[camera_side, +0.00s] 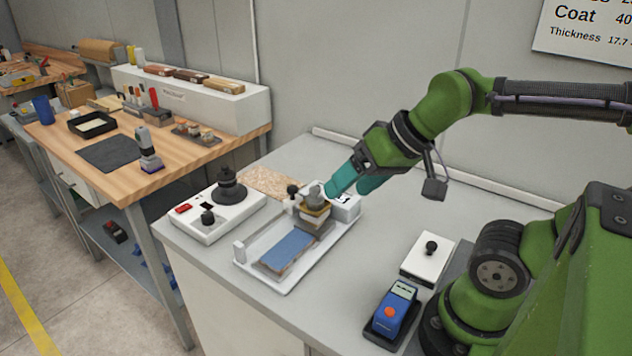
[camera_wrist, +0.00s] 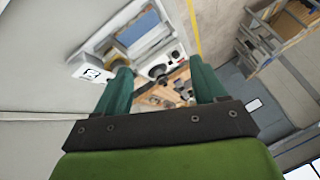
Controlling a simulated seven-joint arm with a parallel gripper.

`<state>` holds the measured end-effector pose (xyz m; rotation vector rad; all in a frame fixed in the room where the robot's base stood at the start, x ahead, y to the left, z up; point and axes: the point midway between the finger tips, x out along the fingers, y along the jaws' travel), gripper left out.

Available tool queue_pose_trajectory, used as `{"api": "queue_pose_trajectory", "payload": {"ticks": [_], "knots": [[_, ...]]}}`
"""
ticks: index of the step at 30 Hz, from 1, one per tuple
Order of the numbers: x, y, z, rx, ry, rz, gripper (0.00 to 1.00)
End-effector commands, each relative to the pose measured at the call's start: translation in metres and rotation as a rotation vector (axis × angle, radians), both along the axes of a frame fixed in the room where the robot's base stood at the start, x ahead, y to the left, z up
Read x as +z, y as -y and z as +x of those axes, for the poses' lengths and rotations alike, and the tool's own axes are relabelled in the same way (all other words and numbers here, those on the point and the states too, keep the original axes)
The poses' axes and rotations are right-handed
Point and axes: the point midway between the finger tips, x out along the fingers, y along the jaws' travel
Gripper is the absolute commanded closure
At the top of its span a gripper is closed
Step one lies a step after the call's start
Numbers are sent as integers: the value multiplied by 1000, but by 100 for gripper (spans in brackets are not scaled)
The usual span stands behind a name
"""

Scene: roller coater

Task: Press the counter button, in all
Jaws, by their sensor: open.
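My gripper (camera_side: 348,188) is open, its two teal fingers pointing down and left over the back end of the roller coater. In the wrist view the fingers (camera_wrist: 160,68) stand apart with nothing between them. The roller coater is a white tray (camera_side: 292,284) holding a blue panel (camera_side: 286,251) and a tan and grey roller block (camera_side: 315,212). At its back end, beside the fingers, is a white box (camera_side: 346,207) with a small dark-marked display; it also shows in the wrist view (camera_wrist: 91,73). I cannot make out a counter button; the fingers partly cover this area.
A white unit with a black knob (camera_side: 230,190) stands left of the coater. To the right are a white box with a black knob (camera_side: 427,259) and a blue device with an orange button (camera_side: 391,310).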

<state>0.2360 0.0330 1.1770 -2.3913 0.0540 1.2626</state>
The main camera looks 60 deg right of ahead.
Motion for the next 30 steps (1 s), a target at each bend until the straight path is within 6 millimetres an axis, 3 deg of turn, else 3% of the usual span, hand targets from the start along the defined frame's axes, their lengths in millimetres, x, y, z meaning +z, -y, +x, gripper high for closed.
{"api": "queue_pose_trajectory", "payload": {"ticks": [2, 14, 30], "knots": [[0, 0, 0, 0, 0, 0, 38], [0, 0, 0, 0, 0, 0, 100], [0, 0, 0, 0, 0, 0, 100]]}}
